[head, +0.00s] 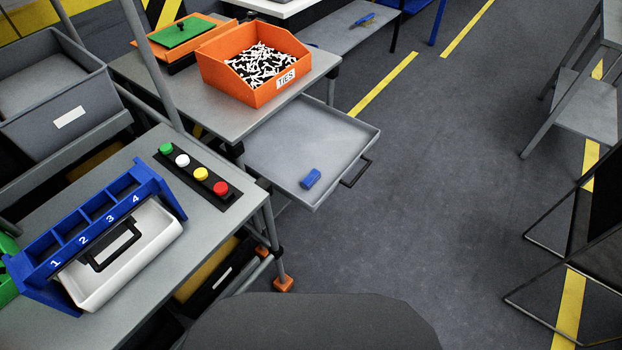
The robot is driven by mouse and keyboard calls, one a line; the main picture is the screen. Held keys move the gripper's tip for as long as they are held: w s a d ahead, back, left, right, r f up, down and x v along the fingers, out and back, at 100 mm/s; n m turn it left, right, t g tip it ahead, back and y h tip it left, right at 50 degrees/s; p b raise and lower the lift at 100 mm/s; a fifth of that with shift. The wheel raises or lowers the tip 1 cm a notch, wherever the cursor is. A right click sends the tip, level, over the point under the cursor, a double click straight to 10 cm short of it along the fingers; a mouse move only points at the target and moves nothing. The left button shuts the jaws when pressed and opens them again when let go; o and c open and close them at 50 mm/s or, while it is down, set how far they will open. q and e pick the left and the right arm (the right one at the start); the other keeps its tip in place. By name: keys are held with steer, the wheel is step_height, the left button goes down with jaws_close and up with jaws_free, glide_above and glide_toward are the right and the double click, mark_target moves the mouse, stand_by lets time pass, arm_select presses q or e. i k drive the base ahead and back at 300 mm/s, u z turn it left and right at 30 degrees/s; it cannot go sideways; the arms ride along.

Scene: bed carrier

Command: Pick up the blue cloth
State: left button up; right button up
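A small blue bundle (310,179), which looks like the blue cloth, lies in the open grey drawer (272,148) near its front right corner. It looks folded or rolled and is fully visible from above. The drawer is pulled out from under a grey table and has a black handle (356,173) at its front. Neither of my grippers is in view.
An orange bin (228,56) labelled TIES stands on the table behind the drawer. A nearer table holds a button strip (197,174) and a blue numbered rack (78,232) with a white tray (150,235). Clear floor lies right of the drawer; dark-framed furniture (590,235) stands far right.

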mark_target(312, 178)
steer(key=z, duration=1.3)
steer(key=i, duration=0.5)
steer(key=z, duration=0.05)
